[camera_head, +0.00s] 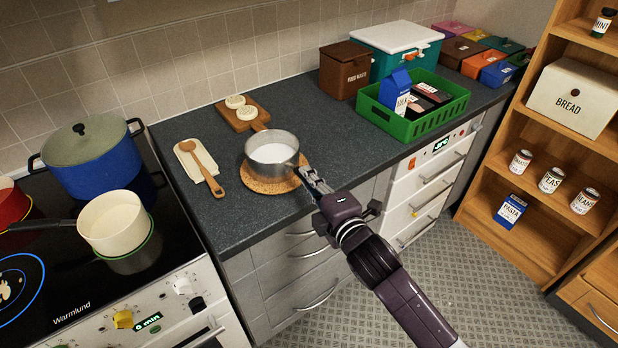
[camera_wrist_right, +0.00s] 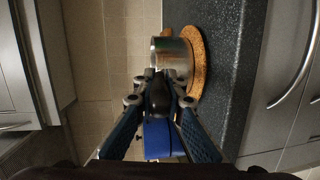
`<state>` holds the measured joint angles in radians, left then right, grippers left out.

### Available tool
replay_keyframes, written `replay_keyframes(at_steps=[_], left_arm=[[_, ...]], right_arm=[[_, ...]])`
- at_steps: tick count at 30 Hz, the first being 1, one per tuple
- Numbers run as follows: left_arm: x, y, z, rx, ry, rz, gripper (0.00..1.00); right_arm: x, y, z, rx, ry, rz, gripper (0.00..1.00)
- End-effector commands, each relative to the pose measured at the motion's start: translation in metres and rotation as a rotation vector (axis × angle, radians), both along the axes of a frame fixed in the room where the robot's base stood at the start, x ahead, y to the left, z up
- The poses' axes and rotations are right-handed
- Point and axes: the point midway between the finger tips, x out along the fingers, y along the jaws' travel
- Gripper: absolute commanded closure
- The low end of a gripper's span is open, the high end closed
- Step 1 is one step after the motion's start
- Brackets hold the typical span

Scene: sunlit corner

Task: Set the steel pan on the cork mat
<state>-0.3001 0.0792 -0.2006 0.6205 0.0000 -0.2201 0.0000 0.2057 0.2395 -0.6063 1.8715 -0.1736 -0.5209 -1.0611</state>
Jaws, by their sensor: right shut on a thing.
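The steel pan (camera_head: 271,147) has a white inside and stands upright over the round cork mat (camera_head: 262,187) on the dark worktop. In the right wrist view the pan (camera_wrist_right: 168,57) has its base against or just above the mat (camera_wrist_right: 200,65); I cannot tell if a thin gap is left. My right gripper (camera_head: 308,176) is shut on the pan's handle at the near right side. The wrist view shows the dark handle (camera_wrist_right: 159,98) between the fingers of the right gripper (camera_wrist_right: 160,78). My left gripper is not in view.
A cream spoon rest (camera_head: 190,162) with a wooden spoon lies left of the mat. A wooden board (camera_head: 255,103) with two pale round items is behind. A green crate (camera_head: 403,128) stands to the right. The hob (camera_head: 70,240) with pots is at the left.

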Motion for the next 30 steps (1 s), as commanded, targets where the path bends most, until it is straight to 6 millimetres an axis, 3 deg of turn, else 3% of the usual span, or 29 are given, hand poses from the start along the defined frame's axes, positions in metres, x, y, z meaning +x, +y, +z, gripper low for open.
replay_keyframes(at_steps=[8,9,14,24,30], left_arm=[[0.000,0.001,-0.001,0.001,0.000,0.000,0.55],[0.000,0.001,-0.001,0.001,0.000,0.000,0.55],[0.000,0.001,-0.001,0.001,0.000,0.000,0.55],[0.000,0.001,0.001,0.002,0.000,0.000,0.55],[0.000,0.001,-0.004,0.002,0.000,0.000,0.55]], right_arm=[[0.001,0.001,0.002,0.003,-0.009,0.002,1.00],[0.000,0.000,-0.003,-0.001,0.000,-0.001,0.89],[0.000,0.000,-0.002,-0.001,0.000,-0.001,0.72],[0.000,0.000,0.003,0.000,-0.001,0.000,0.72],[-0.020,-0.010,0.002,-0.003,0.000,-0.001,0.72]])
